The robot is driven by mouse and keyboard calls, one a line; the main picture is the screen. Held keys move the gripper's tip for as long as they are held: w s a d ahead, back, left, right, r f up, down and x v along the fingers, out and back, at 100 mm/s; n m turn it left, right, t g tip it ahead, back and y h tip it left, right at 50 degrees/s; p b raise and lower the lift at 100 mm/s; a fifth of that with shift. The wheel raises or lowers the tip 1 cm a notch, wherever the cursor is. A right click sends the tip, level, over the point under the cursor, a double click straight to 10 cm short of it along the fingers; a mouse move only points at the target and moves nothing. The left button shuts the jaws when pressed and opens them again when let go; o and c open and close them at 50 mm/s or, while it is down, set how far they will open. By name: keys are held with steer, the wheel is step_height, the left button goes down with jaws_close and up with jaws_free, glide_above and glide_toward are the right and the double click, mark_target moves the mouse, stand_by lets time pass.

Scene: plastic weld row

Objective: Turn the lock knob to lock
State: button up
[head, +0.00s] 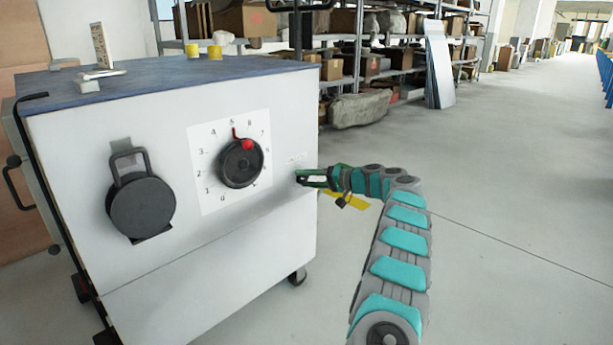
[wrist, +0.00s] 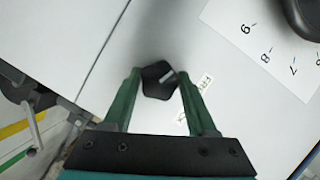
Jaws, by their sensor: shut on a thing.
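The lock knob (wrist: 157,82) is a small black lobed knob on the white panel (head: 110,275), seen in the wrist view between my fingertips. A light pointer mark on it points up and to the right, towards a small label starting "FR" (wrist: 206,82). A second small label beside my right finger is partly hidden. My gripper (wrist: 159,76) is shut on the knob, with one green finger on each side. In the head view my gripper (head: 300,177) is at the panel's right edge and the knob cannot be made out.
A round black dial (head: 240,163) with a red mark sits on a numbered white plate (head: 207,190) left of my gripper. A dark round piece with a handle (head: 141,207) is farther left. Yellow caps sit on the blue top (head: 165,75). Open floor lies to the right.

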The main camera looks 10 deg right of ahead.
steer(key=m+y+p, duration=0.1)
steer(key=m, duration=0.3)
steer(key=shift+f+y, duration=0.1)
steer(key=shift+y, duration=0.3)
steer(key=shift+m+t, duration=0.3)
steer(key=shift+m, duration=0.2)
steer(key=o, duration=1.4)
steer(key=shift+c, duration=0.2)
steer(key=v, duration=0.7)
steer(key=shift+d, duration=0.4)
steer(key=shift+s+a, duration=0.1)
steer(key=shift+s, duration=0.05)
